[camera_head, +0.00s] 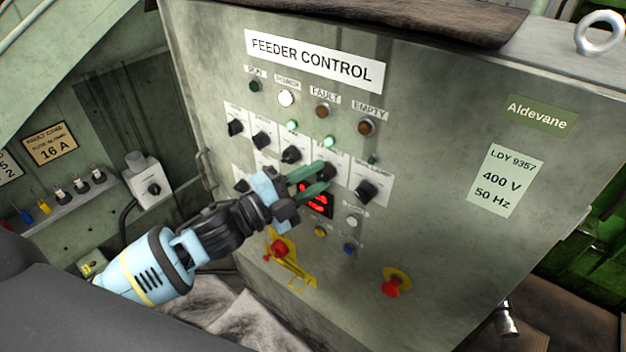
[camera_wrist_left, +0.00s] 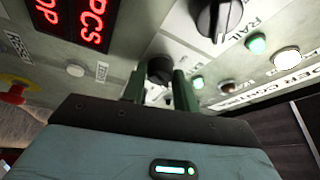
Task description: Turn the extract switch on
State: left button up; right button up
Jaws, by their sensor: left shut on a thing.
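A grey-green panel headed FEEDER CONTROL (camera_head: 314,60) carries two rows of black rotary knobs. Their small labels are mostly too small to read in the head view, so I cannot tell which one is extract. My left gripper (camera_head: 318,178) reaches in from the left. That knob is partly hidden by the fingers. Another knob (camera_head: 366,191) sits free to its right; a knob near the text RAIL (camera_wrist_left: 215,18) shows in the wrist view. My right gripper is not in view.
A red-digit display (camera_head: 318,205) sits just below the fingers. White (camera_head: 353,222) and blue (camera_head: 349,249) buttons, a red handle on a yellow plate (camera_head: 280,250) and a red mushroom button (camera_head: 393,285) are lower.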

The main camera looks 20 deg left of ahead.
pick_arm(q)
jog(key=shift+r+m+g+y, duration=0.15)
jog(key=shift+m+g, duration=0.1)
jog(key=shift+m, duration=0.6)
jog(key=shift+r+m+g+y, duration=0.15)
jog(key=shift+m+g, duration=0.1)
jog(key=shift+m, duration=0.6)
jog(key=shift+f, duration=0.1)
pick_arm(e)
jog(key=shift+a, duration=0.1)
pick_arm(q)
jog(key=o, duration=1)
jog(key=shift+c, duration=0.2)
jog(key=b+v, duration=0.1)
jog(key=v, duration=0.6)
jog(key=shift+s+a, duration=0.25)
jog(key=shift+a, duration=0.1)
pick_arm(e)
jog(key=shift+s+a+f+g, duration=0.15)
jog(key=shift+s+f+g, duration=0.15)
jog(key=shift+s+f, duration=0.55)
